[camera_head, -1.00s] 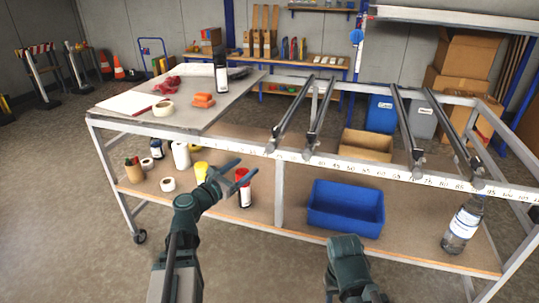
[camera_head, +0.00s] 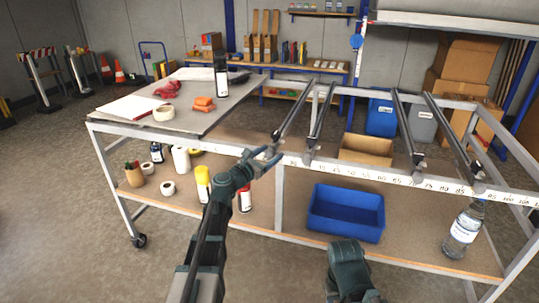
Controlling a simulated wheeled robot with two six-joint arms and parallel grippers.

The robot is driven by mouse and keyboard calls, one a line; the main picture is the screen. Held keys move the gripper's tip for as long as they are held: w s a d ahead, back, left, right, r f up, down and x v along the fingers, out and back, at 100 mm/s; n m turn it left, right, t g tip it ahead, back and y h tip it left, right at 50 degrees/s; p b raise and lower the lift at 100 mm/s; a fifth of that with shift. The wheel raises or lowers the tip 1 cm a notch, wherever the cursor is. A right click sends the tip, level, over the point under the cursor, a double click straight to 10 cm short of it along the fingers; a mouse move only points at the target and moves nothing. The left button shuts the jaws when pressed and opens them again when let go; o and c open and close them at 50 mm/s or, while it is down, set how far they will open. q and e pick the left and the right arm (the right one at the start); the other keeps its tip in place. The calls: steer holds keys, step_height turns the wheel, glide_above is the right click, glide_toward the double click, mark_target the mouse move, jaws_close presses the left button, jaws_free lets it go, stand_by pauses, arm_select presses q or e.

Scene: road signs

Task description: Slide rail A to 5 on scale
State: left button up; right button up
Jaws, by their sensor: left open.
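Several grey rails run front to back across the frame. The leftmost rail (camera_head: 295,112) ends at the front beam, with a second rail (camera_head: 320,115) just right of it. I cannot read any letter on the rails. A white number scale (camera_head: 400,178) runs along the front beam; higher numbers are at the right, and the low end is partly hidden by my gripper. My left gripper (camera_head: 270,155) is open and empty at the front beam, just below and left of the leftmost rail's front end. My right arm's end (camera_head: 347,265) is low in front; its fingers do not show.
Two more rails (camera_head: 405,125) (camera_head: 452,138) lie to the right. A grey tabletop (camera_head: 190,122) at the left holds tape, red items and a dark bottle (camera_head: 221,78). Below are a blue bin (camera_head: 346,212), a cardboard box (camera_head: 366,149) and a clear bottle (camera_head: 463,230).

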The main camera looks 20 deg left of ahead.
arm_select(q)
jaws_close()
stand_by(0.4)
